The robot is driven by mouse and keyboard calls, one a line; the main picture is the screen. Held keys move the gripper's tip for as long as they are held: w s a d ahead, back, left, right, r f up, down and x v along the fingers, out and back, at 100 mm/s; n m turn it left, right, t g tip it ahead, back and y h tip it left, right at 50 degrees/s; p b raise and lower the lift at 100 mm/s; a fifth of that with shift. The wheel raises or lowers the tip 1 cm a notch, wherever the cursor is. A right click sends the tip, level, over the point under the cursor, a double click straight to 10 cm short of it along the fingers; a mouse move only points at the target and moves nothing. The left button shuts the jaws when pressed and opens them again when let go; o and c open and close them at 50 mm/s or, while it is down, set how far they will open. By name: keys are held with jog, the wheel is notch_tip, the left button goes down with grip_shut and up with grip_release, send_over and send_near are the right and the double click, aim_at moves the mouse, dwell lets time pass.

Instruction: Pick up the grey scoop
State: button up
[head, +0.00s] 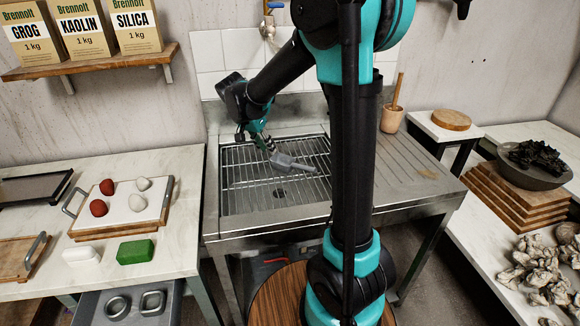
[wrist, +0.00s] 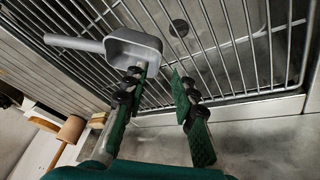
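The grey scoop (head: 288,163) lies on the wire rack (head: 240,190) over the metal sink, its handle pointing right in the head view. In the wrist view the scoop (wrist: 133,47) is at the upper left, with its handle running to the left. My gripper (head: 268,146) is just behind and left of the scoop's bowl in the head view. In the wrist view my gripper (wrist: 160,82) is open, with a clear gap between its green-padded fingers. The left fingertip overlaps the scoop's near edge; I cannot tell whether it touches.
A tray with red and white lumps (head: 120,208), a green block (head: 135,251) and a white block (head: 81,256) are on the left table. A tap (head: 268,27) is above the sink.

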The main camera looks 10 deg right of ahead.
aim_at(273, 157)
jog(key=shift+x, duration=3.15)
jog(key=shift+d, duration=0.1)
jog(key=shift+r, duration=0.1)
jog(key=shift+c, duration=0.5)
grip_shut()
